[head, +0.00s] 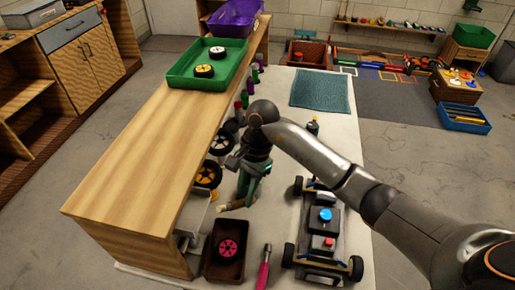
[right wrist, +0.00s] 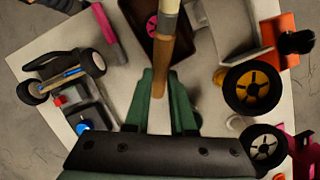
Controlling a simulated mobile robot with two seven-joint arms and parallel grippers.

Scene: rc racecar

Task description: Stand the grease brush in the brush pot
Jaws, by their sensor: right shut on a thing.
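My right gripper (head: 246,196) hangs over the table between the wooden shelf unit and the toy race car. Its green fingers (right wrist: 163,110) are shut on the grease brush. The brush's brown wooden handle (right wrist: 161,70) shows between the fingers in the right wrist view, with a paler band beyond it at the top edge. In the head view the brush's light end (head: 228,206) sticks out to the left of the fingers, tilted nearly level. I cannot pick out the brush pot with certainty in either view. My left gripper is not in view.
The race car (head: 325,225) stands right of the gripper. A dark tray with a pink wheel (head: 228,247) and a pink-handled tool (head: 264,266) lie in front. Wheels (head: 208,174) stand beside the shelf unit (head: 130,175). A teal mat (head: 320,90) lies behind.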

